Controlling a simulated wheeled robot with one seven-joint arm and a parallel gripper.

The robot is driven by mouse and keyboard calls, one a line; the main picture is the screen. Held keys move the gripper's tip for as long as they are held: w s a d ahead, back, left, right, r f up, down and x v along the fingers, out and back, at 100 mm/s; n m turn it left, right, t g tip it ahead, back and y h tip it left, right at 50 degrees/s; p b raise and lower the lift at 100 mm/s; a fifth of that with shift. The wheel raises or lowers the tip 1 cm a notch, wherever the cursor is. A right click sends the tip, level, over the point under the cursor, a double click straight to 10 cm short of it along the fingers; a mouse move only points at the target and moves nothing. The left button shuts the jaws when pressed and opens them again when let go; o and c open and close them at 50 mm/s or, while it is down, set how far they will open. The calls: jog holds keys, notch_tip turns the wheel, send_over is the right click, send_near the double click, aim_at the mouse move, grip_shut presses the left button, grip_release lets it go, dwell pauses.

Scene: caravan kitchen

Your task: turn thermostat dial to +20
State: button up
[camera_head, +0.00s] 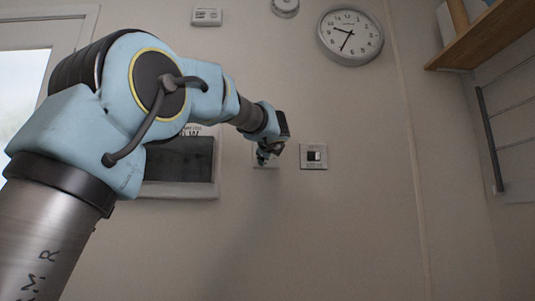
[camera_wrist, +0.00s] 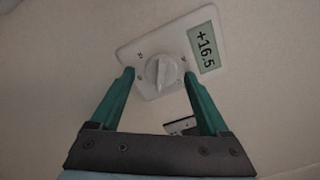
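The thermostat (camera_wrist: 146,50) is a white plate on the wall, tilted in the wrist view, with a round white dial (camera_wrist: 163,72) and a grey display (camera_wrist: 206,46) that reads +16.5. In the head view my arm hides most of the thermostat. My gripper (camera_wrist: 158,74) is open, with its two green fingers on either side of the dial. I cannot tell whether the fingers touch the dial or how far they are from it. In the head view my gripper (camera_head: 264,156) is close to the wall, left of the switch.
A switch plate (camera_head: 314,156) is on the wall just right of my gripper. A dark framed panel (camera_head: 180,168) is to the left, partly behind my arm. A round clock (camera_head: 350,36) hangs above right, and a wooden shelf (camera_head: 490,38) is at upper right. The wall below is clear.

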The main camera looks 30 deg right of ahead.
jog(key=b+v, duration=0.3)
jog(key=v, duration=0.7)
jog(key=shift+s+a, duration=0.2)
jog(key=shift+s, duration=0.15)
jog(key=w+a+f+n+g+y, duration=0.1)
jog(key=w+a+f+n+y, duration=0.2)
jog(key=f, duration=0.4)
jog(key=w+a+f+n+g, duration=0.1)
jog(key=w+a+f+g, duration=0.2)
jog(key=f, duration=0.5)
jog(key=w+a+f+n+y, duration=0.2)
jog(key=a+f+n, duration=0.1)
jog(key=a+f, duration=0.3)
jog(key=s+a+f+n+g+y, duration=0.15)
jog(key=a+f+n, duration=0.25)
jog(key=a+f, duration=0.45)
jog(key=a+f+n+g+y, duration=0.1)
jog(key=a+f+n+g, duration=0.3)
jog(key=f, duration=0.8)
jog(key=s+a+f+n+g, duration=0.6)
jog(key=s+a+f+n, duration=0.7)
jog(key=s+a+f, duration=0.35)
notch_tip(320, 180, up, 17)
jog(key=p, duration=1.8)
jog(key=shift+w+d+r+t+p, duration=0.2)
jog(key=shift+r+t+p, duration=0.05)
jog(key=shift+t+p, duration=0.1)
